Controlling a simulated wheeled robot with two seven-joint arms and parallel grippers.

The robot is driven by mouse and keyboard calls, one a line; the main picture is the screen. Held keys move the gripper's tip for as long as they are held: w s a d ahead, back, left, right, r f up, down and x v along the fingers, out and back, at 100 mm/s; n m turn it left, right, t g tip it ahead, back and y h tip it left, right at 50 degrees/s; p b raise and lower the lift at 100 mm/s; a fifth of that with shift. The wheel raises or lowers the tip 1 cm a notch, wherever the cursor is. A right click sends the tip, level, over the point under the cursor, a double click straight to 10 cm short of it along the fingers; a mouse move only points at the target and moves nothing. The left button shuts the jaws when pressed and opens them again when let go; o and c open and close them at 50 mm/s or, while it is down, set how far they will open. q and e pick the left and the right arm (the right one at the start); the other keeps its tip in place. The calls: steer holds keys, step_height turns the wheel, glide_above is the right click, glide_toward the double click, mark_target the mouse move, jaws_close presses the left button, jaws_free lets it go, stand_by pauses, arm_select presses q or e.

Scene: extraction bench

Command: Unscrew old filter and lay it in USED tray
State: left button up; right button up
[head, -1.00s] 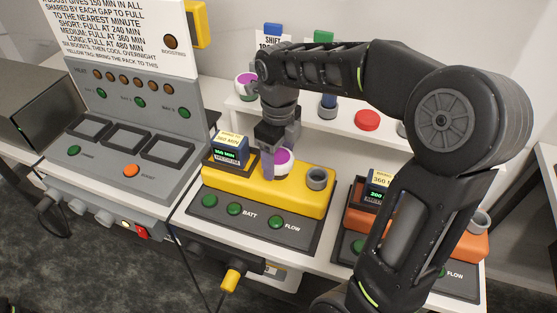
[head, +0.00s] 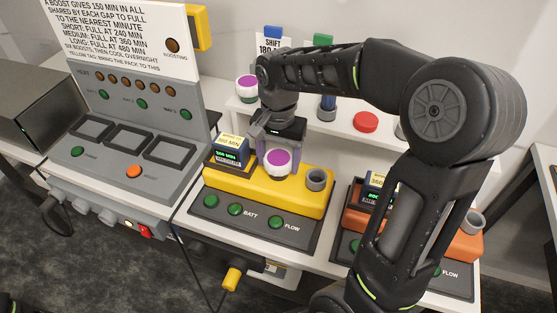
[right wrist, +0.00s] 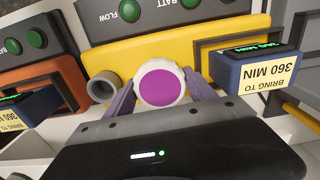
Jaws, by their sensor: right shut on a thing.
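The old filter (head: 278,162) is a white round cartridge with a purple top, at the yellow unit (head: 262,193). My right gripper (head: 279,158) is shut on it, with a finger on either side. In the right wrist view the filter (right wrist: 160,84) sits between the two purple-grey fingers, in front of the yellow housing; whether it is still seated there is hidden. I cannot make out a USED tray label in these frames.
A grey open port (head: 317,179) is on the yellow unit's right. A battery pack (head: 229,151) stands at its left. An orange unit (head: 469,245) is to the right, partly behind my arm. A shelf behind holds another purple-topped filter (head: 247,88) and a red disc (head: 366,121).

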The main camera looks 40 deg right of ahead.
steer(key=n, duration=0.5)
steer(key=o, duration=1.6)
steer(key=m, duration=0.6)
steer(key=shift+m, duration=0.3)
steer(key=m, duration=0.7)
steer(key=shift+b, duration=0.35)
steer(key=m, duration=0.6)
steer(key=shift+m, duration=0.3)
steer(key=m, duration=0.4)
steer(key=shift+b, duration=0.35)
steer(key=m, duration=0.3)
